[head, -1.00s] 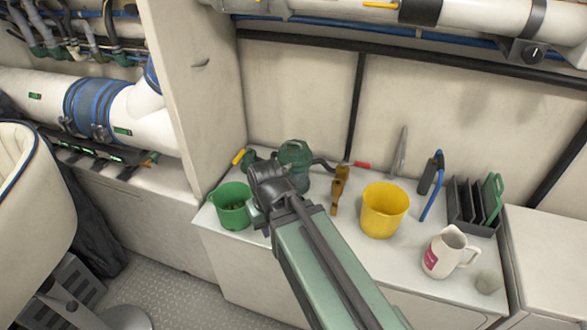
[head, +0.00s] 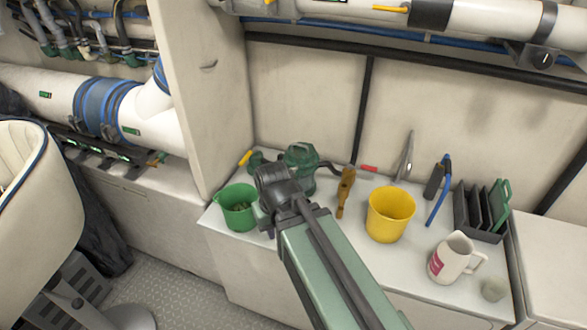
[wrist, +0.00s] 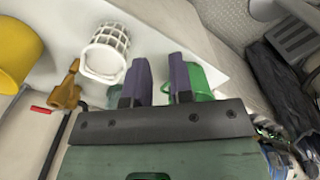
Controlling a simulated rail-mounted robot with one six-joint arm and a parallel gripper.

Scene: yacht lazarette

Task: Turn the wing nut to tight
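I cannot make out a wing nut in either view. A green strainer-like housing (head: 301,157) stands at the back of the white counter, partly behind my wrist. My gripper is over the counter's left part, and my arm hides its fingertips in the head view. In the wrist view my gripper (wrist: 160,84) has its two purple-grey fingers apart with nothing held between them. A green bucket (wrist: 207,82) shows behind the right finger.
The green bucket (head: 236,208) is left of my wrist. A brass fitting (head: 345,190), a yellow bucket (head: 390,214), a white jug (head: 452,258) and a dark rack (head: 478,215) stand to the right. A hose with a red end (head: 368,169) lies behind. The counter's front edge is close.

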